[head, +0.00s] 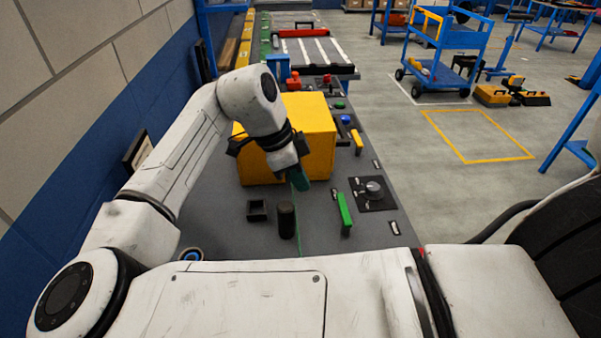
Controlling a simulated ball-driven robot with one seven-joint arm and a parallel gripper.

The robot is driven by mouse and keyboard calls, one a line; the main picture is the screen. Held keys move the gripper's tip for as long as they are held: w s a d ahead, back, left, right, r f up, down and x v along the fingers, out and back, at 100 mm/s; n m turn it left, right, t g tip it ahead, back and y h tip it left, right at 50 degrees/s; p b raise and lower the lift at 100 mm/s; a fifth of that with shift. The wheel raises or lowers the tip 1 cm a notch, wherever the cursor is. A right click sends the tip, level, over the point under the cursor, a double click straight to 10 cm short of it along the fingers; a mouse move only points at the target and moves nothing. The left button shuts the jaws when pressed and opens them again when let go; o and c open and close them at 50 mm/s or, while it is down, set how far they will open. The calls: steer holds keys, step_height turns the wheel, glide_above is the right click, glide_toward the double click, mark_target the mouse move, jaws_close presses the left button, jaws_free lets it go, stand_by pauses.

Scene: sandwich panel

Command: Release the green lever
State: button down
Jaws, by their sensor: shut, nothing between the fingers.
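The green lever (344,212) stands out from the grey panel (320,233), right of centre in the head view. It is a slim bright green bar, leaning slightly, with its lower end at the panel. My gripper (300,181) points down in front of the yellow box, above and to the left of the green lever in the picture. It is shut and empty, and apart from the lever. Its fingertips look dark and small.
A yellow box (309,120) stands behind my gripper. A black cylinder (286,220) and a small black square holder (257,210) are left of the lever. A dial (374,189) is to its right. A yellow lever (357,142) and several buttons stand farther back.

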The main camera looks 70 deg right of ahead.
mark_target(343, 214)
steer(key=x, duration=0.6)
steer(key=shift+s+f, duration=0.2)
steer(key=shift+f, duration=0.15)
steer(key=shift+s+d+r+p, duration=0.1)
steer(key=shift+s+d+p, duration=0.1)
steer(key=shift+s+d, duration=0.25)
steer(key=shift+s+d+r+p, duration=0.1)
steer(key=shift+s+d+p, duration=0.15)
steer(key=shift+s, duration=0.4)
steer(key=shift+s+d, duration=0.35)
steer(key=shift+s, duration=0.15)
